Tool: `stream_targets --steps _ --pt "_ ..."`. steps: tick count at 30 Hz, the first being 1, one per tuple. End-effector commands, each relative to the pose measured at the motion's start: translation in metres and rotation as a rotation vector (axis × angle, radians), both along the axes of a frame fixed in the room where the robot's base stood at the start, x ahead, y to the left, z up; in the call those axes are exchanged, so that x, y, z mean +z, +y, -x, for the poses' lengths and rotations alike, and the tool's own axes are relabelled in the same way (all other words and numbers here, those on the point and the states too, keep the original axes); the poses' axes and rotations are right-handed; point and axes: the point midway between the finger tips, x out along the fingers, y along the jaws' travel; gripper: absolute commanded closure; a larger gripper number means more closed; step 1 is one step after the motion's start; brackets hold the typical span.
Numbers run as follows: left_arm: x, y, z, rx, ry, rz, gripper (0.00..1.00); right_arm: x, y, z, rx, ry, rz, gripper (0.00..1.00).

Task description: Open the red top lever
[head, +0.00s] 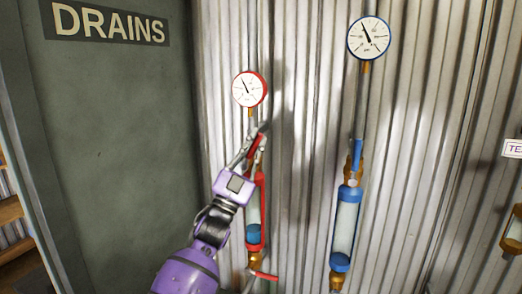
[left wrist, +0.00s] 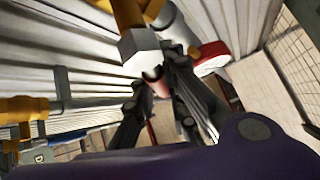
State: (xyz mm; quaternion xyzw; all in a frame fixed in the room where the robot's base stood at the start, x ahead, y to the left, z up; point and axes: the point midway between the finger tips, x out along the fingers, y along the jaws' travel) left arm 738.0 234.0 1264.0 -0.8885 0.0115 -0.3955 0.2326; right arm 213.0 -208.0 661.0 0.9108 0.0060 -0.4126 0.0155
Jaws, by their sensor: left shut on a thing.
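The red top lever (head: 257,141) is on the red riser, below the red-rimmed gauge (head: 249,89). My left gripper (head: 258,146) reaches it from the lower left and is shut on it, with the fingers covering part of the lever. In the left wrist view the two dark fingers (left wrist: 160,92) close around a small red piece (left wrist: 158,84), just below a pale metal fitting (left wrist: 140,47). The rest of the lever is hidden there. My right gripper is not in view.
The red riser's sight tube (head: 253,210) has a red lower lever (head: 264,275). To the right stands a blue riser (head: 345,220) with a blue top lever (head: 358,152) and gauge (head: 368,38). Corrugated wall lies behind; a green-grey DRAINS panel (head: 120,140) is at left.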

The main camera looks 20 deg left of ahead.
Motion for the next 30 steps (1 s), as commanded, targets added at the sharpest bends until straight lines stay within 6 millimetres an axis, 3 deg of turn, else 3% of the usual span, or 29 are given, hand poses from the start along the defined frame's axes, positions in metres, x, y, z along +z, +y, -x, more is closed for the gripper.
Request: stream_targets --steps 12,30 --pt "0.009 0.022 0.000 0.003 0.008 0.300 1.00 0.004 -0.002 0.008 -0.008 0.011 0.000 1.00" --pt "0.009 0.029 -0.001 0.004 0.012 0.398 1.00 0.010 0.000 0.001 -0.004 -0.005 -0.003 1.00"
